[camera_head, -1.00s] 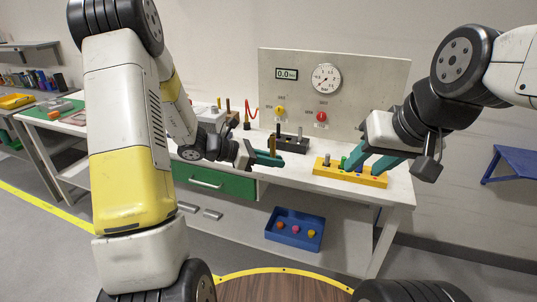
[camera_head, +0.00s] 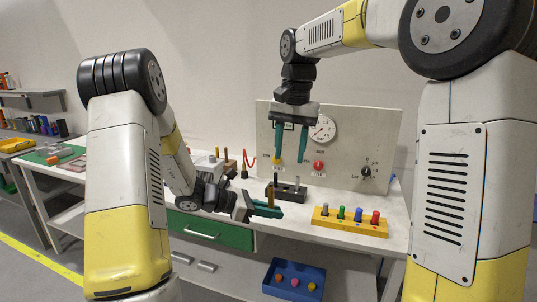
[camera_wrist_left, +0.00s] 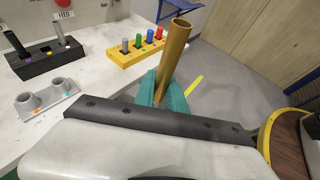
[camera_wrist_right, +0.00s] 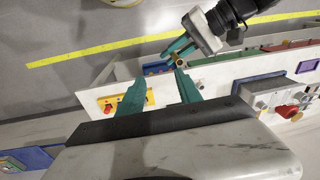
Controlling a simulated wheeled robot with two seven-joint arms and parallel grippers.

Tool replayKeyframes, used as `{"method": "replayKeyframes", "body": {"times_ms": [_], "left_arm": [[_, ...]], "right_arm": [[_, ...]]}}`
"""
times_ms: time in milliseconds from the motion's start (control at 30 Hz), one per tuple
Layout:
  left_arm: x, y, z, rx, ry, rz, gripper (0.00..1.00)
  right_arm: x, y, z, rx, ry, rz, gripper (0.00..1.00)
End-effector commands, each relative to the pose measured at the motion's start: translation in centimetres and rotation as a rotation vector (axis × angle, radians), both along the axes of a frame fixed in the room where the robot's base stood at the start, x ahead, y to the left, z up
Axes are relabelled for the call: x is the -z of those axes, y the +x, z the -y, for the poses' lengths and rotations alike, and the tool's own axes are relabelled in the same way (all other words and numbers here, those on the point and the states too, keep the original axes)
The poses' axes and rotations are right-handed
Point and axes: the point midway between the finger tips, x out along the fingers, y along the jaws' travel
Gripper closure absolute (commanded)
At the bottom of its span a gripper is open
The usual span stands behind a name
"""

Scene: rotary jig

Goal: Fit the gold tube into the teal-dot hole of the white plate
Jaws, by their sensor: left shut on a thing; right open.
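The gold tube (camera_head: 271,195) stands roughly upright in my left gripper (camera_head: 266,208), which is shut on it above the bench. In the left wrist view the tube (camera_wrist_left: 173,50) rises out of the teal fingers, its open upper end showing. The white plate (camera_wrist_left: 48,99) lies on the bench at left in that view, apart from the tube. It carries two raised round sockets, with an orange dot by one and a teal dot by the other. I cannot make the plate out in the head view. My right gripper (camera_head: 290,157) is open and empty, pointing down before the panel.
A yellow block (camera_head: 335,224) with several coloured pegs stands right of the left gripper. A black block (camera_head: 291,191) with pegs stands behind it. The gauge panel (camera_head: 385,125) rises at the back. A blue bin (camera_head: 280,292) sits below the bench.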

Motion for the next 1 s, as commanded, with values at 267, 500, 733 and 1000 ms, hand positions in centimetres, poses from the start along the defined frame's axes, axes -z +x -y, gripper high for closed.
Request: {"method": "replayKeyframes", "body": {"times_ms": [267,500,733,1000], "left_arm": [[0.0,0.0,0.0,0.0,0.0,0.0,1.0],[0.0,0.0,0.0,0.0,0.0,0.0,1.0],[0.0,0.0,0.0,0.0,0.0,0.0,1.0],[0.0,0.0,0.0,0.0,0.0,0.0,1.0]], "right_arm": [[2.0,3.0,-4.9,0.059,-0.068,-0.073,0.59],[3.3,3.3,-5.7,0.074,-0.082,-0.086,0.59],[7.3,3.2,-5.6,0.073,-0.083,-0.087,0.59],[12.1,3.2,-5.5,0.074,-0.082,-0.086,0.59]]}}
